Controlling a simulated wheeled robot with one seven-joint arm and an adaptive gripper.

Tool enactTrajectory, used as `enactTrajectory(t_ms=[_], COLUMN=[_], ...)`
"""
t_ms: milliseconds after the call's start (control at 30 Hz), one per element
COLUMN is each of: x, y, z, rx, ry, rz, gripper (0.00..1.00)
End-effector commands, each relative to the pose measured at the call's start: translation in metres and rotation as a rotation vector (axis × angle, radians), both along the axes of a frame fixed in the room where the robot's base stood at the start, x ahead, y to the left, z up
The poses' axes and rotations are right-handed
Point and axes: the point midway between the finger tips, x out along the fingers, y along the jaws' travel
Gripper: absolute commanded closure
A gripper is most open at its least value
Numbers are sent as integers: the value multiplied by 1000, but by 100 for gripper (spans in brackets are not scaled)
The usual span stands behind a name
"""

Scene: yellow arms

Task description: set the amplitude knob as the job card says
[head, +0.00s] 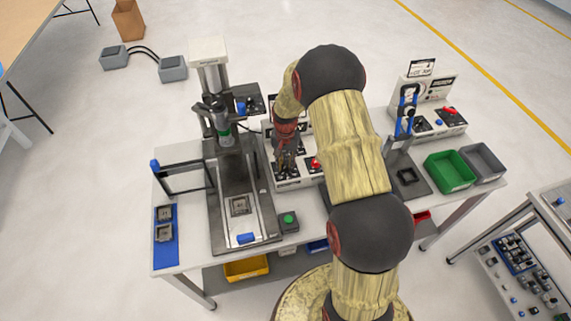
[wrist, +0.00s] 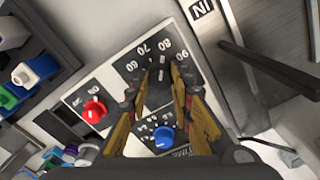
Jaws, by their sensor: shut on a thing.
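My gripper (head: 285,163) reaches down onto a white control panel (head: 318,180) in the middle of the bench. In the wrist view my gripper's fingers (wrist: 160,92) are shut on a dark knob (wrist: 159,76) in the middle of a printed scale. The numbers 60, 70, 80 and 90 show around it; the fingers cover the rest of the scale. The knob's pointer cannot be made out clearly. A blue knob (wrist: 164,137) and a red knob (wrist: 95,111) sit on the same panel. No knob name is legible. I cannot tell which sign is the job card.
A press-like machine (head: 212,75) stands left of my gripper, with a steel track before it. A second station (head: 430,105), a green bin (head: 449,171) and a grey bin (head: 482,162) are right.

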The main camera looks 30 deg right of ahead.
Motion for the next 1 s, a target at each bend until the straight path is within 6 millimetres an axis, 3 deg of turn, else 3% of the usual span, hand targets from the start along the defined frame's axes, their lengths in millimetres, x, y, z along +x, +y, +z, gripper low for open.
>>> enactTrajectory(t_ms=[200, 233, 533, 833, 1000], x=[1, 1, 0, 0, 1], y=[0, 0, 0, 0, 0], z=[0, 0, 0, 1, 16], rx=[0, 0, -1, -1, -1], ry=[-1, -1, -1, -1, -2], rz=[1, 1, 2, 2, 2], gripper=[100, 76, 59, 59, 59])
